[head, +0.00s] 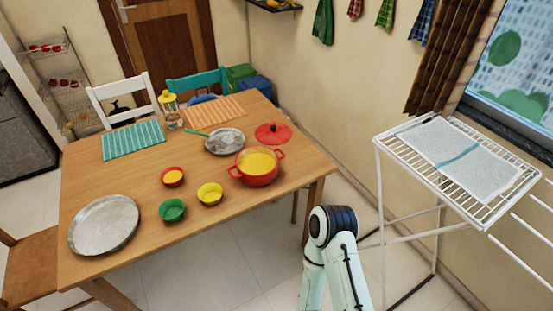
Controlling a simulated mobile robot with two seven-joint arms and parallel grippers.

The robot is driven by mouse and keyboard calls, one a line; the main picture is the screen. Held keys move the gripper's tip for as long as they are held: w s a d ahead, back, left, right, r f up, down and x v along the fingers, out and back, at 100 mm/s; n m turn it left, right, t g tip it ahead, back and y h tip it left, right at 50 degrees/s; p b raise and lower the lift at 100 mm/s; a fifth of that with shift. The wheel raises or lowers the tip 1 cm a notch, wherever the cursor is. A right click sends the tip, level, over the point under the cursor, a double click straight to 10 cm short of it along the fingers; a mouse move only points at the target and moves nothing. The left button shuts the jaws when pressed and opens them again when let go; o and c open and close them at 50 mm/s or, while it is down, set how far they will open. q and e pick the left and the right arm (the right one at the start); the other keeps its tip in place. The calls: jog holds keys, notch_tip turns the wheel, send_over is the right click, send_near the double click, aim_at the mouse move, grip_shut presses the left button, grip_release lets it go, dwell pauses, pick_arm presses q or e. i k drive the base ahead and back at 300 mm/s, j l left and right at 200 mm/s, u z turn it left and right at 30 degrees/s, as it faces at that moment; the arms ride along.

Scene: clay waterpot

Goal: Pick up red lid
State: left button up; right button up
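The red lid (273,132) lies on the wooden table (140,217) near its right back side, with a dark knob on top. Part of one of my arms shows at the bottom right, in front of the table and below the lid. No gripper fingers are in view.
Red (172,177), yellow (210,194) and green (172,210) bowls and a large metal tray (82,247) stand on the table. A white drying rack (391,151) is on the right. Chairs (126,91) stand behind the table.

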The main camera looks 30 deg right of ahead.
aim_at(271, 133)
jog(key=z, duration=0.9)
